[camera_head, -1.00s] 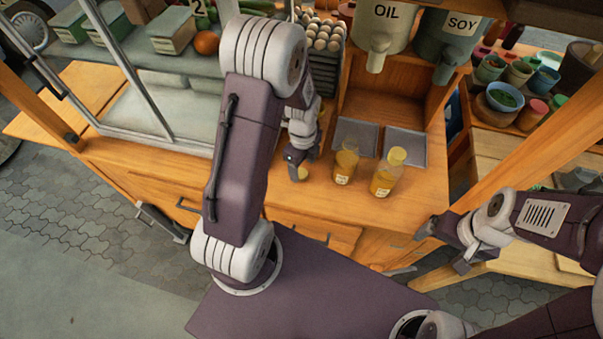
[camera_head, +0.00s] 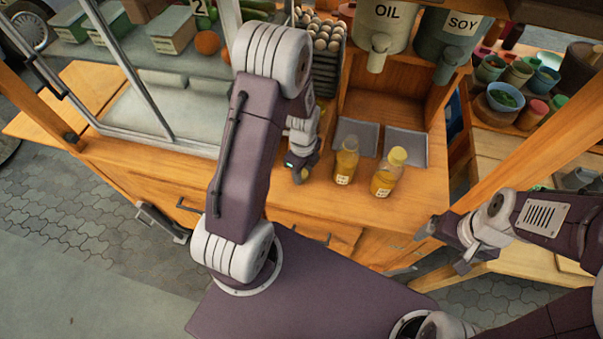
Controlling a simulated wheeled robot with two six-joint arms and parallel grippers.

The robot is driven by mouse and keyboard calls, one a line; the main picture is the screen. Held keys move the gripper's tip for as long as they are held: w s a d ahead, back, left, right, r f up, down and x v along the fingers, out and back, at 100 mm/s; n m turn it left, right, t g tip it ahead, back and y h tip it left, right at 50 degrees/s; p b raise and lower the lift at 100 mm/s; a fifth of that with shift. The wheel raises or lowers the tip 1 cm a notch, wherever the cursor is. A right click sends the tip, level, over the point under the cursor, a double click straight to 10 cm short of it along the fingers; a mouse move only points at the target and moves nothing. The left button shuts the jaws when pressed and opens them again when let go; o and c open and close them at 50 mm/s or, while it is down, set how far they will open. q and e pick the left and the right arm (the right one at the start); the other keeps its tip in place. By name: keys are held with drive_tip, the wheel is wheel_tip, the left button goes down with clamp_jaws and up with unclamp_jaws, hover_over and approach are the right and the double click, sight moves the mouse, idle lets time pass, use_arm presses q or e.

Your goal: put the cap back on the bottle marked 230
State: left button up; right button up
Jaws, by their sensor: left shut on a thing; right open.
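Two small bottles with amber contents stand upright on the wooden counter. The left bottle (camera_head: 346,161) shows no yellow cap on top. The right bottle (camera_head: 385,179) wears a yellow cap (camera_head: 397,155). Both have small white labels, too small for me to read surely. My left gripper (camera_head: 302,174) is shut on a small yellow cap (camera_head: 304,176), left of the left bottle and apart from it. Its fingers partly hide the cap. My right gripper (camera_head: 445,250) is open and empty, off the counter's front right corner.
Two grey trays (camera_head: 406,146) lie behind the bottles. OIL (camera_head: 386,32) and SOY (camera_head: 447,45) dispensers stand above them. An egg tray (camera_head: 325,72) and a glass-fronted case are at back left. The counter right of the bottles is clear.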

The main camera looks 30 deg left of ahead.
sight(303, 173)
use_arm(q)
drive_tip(key=shift+r, duration=0.55)
wheel_tip(303, 173, up, 3)
drive_tip(key=shift+w, duration=0.1)
drive_tip(key=s+d+r, duration=0.4)
drive_tip(key=d+r, duration=0.3)
drive_tip(key=d, duration=0.4)
use_arm(e)
drive_tip(key=shift+r, duration=0.15)
drive_tip(key=shift+c, duration=0.2)
